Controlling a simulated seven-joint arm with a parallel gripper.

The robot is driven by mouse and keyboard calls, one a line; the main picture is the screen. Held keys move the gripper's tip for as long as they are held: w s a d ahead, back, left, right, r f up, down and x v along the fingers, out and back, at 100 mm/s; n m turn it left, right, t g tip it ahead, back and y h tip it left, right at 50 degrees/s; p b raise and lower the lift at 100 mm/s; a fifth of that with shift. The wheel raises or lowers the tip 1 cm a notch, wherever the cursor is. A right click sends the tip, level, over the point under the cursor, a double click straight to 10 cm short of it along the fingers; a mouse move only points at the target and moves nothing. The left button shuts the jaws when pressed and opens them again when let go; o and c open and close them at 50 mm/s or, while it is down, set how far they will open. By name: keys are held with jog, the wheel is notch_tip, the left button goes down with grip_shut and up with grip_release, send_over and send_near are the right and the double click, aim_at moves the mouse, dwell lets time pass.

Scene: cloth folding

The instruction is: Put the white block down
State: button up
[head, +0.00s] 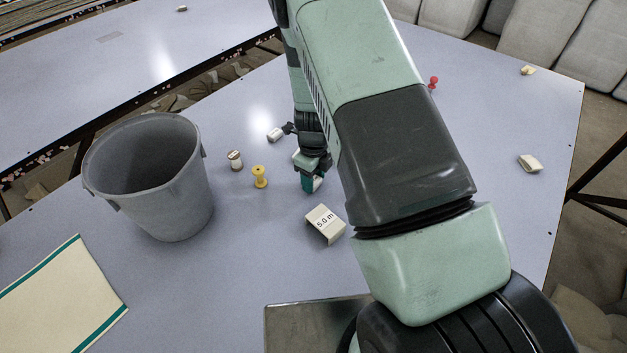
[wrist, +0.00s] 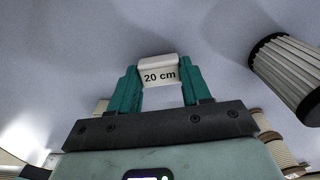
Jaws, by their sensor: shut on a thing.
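My gripper (wrist: 160,88) is shut on a small white block (wrist: 159,63) marked "20 cm", held between its teal fingers. In the head view my gripper (head: 312,183) points down over the middle of the table, and its fingers and my arm hide most of the block. I cannot tell whether the block touches the table. A second, larger white block (head: 325,224) marked "5.0 m" lies on the table just in front of my gripper.
Left of my gripper stand a yellow spool (head: 260,177), a brown-and-white spool (head: 234,161) and a white cylinder (head: 275,135). A grey bin (head: 175,205), striped cloth (head: 50,305) and metal plate (head: 300,325) lie farther out.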

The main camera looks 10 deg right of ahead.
notch_tip(320, 180, up, 28)
jog(key=s+a+n, duration=0.1)
jog(key=s+a, duration=0.2)
jog(key=a, duration=0.9)
jog(key=s+a+n, duration=0.1)
jog(key=s+a, duration=0.1)
jog(key=a, duration=0.9)
jog(key=s+a+n, duration=0.2)
jog(key=s+a, duration=0.1)
jog(key=a, duration=0.9)
jog(key=f, duration=2.8)
jog(key=shift+w+d, duration=0.3)
jog(key=shift+w, duration=0.1)
jog(key=shift+f, duration=0.25)
jog(key=o, duration=1)
jog(key=shift+r, duration=0.1)
